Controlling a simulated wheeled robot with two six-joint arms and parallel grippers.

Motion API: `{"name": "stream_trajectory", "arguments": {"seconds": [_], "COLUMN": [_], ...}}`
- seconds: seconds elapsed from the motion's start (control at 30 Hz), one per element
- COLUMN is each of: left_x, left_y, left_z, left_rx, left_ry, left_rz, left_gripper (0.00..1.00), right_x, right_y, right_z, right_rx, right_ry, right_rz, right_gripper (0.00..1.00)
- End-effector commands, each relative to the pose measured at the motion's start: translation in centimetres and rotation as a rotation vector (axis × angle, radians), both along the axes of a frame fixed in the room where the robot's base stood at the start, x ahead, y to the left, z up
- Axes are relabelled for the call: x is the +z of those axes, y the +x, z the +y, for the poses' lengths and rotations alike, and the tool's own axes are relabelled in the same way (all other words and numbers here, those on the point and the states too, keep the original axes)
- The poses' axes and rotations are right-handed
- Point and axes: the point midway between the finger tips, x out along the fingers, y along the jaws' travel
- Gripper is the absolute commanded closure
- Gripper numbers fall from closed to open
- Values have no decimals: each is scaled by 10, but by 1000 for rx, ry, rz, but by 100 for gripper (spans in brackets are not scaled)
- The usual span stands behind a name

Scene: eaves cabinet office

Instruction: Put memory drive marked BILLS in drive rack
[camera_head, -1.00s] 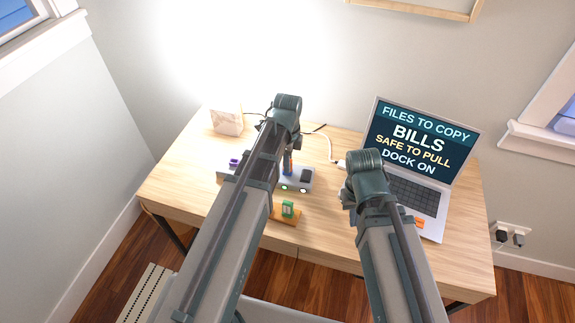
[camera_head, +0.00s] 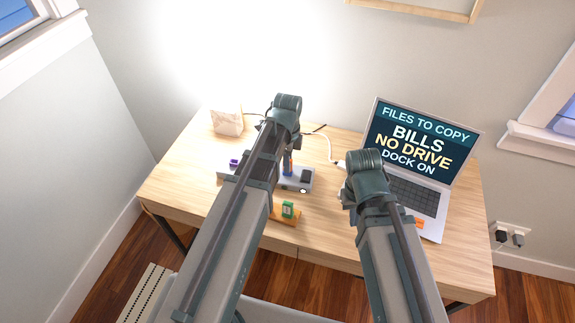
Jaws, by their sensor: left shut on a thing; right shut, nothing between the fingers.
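A grey dock (camera_head: 303,184) stands mid-desk, partly hidden behind my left arm. My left gripper (camera_head: 287,157) hangs over it, mostly hidden by its own arm, shut on a small blue memory drive with some orange (camera_head: 288,168). No label on it is readable. An orange rack (camera_head: 284,218) with a green drive (camera_head: 288,209) upright in it sits in front of the dock, its left part hidden by my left arm. The laptop (camera_head: 413,140) reads "FILES TO COPY BILLS, NO DRIVE, DOCK ON". My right gripper (camera_head: 346,197) is shut and empty, mostly hidden behind its arm, left of the laptop keyboard.
A purple item (camera_head: 234,162) is at the dock's left end. A pale box (camera_head: 227,121) stands at the back left of the desk (camera_head: 185,180). A white cable (camera_head: 329,148) runs toward the laptop. A small orange thing (camera_head: 419,222) shows beside my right arm. The desk's left and front right are clear.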

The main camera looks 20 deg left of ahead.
Motion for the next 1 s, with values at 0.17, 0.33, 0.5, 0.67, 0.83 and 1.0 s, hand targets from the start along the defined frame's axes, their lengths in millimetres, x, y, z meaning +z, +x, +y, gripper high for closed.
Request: {"name": "stream_trajectory", "arguments": {"seconds": [0.17, 0.33, 0.5, 0.67, 0.83, 1.0], "left_x": [1, 6, 13, 19, 26, 32], "left_y": [0, 0, 0, 0, 0, 0], "left_z": [0, 0, 0, 0, 0, 0], "left_rx": [0, 0, 0, 0, 0, 0], "left_ry": [0, 0, 0, 0, 0, 0], "left_rz": [0, 0, 0, 0, 0, 0], "left_gripper": [100, 100, 100, 100, 100, 100], "right_x": [1, 6, 13, 19, 26, 32], "right_y": [0, 0, 0, 0, 0, 0], "right_z": [0, 0, 0, 0, 0, 0], "right_rx": [0, 0, 0, 0, 0, 0], "right_ry": [0, 0, 0, 0, 0, 0], "right_rz": [0, 0, 0, 0, 0, 0], "right_gripper": [100, 100, 100, 100, 100, 100]}}
